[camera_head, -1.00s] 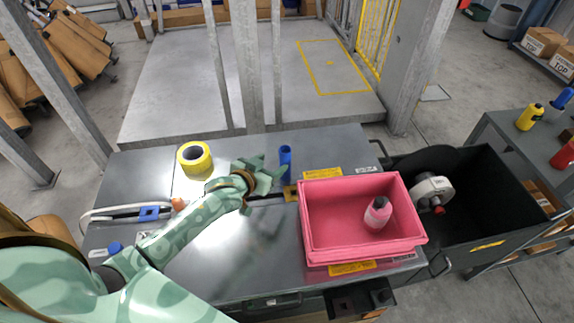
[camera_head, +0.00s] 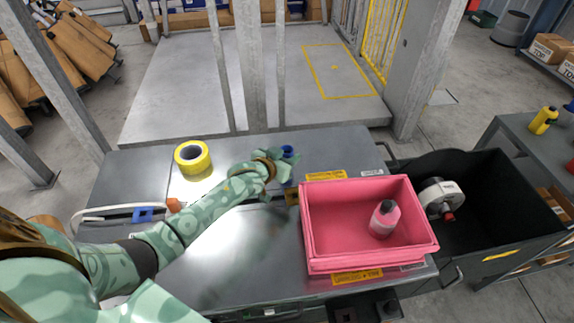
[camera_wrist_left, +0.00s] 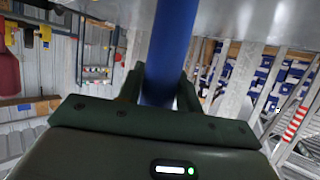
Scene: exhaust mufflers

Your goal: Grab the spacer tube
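The blue spacer tube (camera_head: 288,150) stands upright on the grey worktop, just left of the pink bin. My left gripper (camera_head: 282,165) is at the tube and hides much of its middle; the tube's top shows above the fingers. In the left wrist view the tube (camera_wrist_left: 172,45) runs between the two dark fingers (camera_wrist_left: 160,90), one on each side. The fingers look very close to the tube, but I cannot tell whether they press on it. My right gripper is not in view.
A yellow tape roll (camera_head: 192,157) lies left on the worktop (camera_head: 200,255). The pink bin (camera_head: 318,262) holds a pink bottle (camera_head: 384,218). A black crate (camera_head: 490,205) with a tape dispenser (camera_head: 441,198) is to the right. The worktop's front middle is clear.

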